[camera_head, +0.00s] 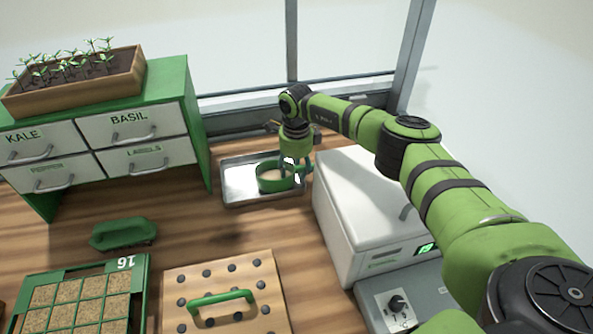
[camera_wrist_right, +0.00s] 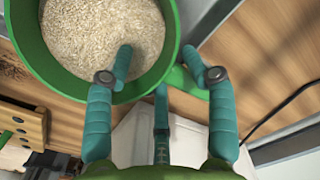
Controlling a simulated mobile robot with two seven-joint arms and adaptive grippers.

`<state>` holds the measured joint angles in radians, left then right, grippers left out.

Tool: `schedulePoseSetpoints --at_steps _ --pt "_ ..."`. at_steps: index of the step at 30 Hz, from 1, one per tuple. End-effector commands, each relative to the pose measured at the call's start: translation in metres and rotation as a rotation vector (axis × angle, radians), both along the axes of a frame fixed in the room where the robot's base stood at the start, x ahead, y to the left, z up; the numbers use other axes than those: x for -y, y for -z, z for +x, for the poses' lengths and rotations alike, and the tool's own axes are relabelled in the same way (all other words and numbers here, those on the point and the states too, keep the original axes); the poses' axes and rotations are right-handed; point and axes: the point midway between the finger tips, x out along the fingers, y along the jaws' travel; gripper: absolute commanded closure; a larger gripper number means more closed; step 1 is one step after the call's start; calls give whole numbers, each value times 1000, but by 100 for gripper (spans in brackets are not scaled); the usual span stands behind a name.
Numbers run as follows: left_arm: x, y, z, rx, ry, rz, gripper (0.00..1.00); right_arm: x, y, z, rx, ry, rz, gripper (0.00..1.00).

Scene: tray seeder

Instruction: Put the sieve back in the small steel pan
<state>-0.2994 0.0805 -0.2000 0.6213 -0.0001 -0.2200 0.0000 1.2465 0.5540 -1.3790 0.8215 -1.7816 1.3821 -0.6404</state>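The green round sieve (camera_head: 265,187) holds pale granules and shows over the right part of the small steel pan (camera_head: 232,196) in the head view. In the right wrist view the sieve (camera_wrist_right: 88,94) fills the upper left, its rim and short handle between my fingers. My right gripper (camera_head: 291,170) is shut on the sieve at the handle side; its fingers (camera_wrist_right: 160,75) show in the wrist view. Wood shows just past the rim there, so the sieve looks raised, though its height above the pan is hard to tell. My left gripper is out of view.
A white machine (camera_head: 350,215) stands close to the right of the pan. A green drawer cabinet (camera_head: 200,140) stands to its left. In front are a pegged wooden board (camera_head: 250,268), a green handled tool (camera_head: 123,233) and a cell tray (camera_head: 140,285). Bare wood lies between.

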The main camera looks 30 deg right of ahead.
Motion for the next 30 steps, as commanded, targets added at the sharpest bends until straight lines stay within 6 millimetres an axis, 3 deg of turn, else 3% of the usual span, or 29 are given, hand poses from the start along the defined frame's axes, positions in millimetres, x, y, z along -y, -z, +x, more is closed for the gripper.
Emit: schedulePoseSetpoints --at_steps 1,17,20,30 --pt "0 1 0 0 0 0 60 -1 11 -7 -23 1 -1 53" --pt "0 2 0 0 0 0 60 5 6 -7 -20 8 -12 53" --pt "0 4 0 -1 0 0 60 5 -8 -5 -15 8 -9 53" --pt "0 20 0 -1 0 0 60 2 -81 -4 -9 7 -3 53"
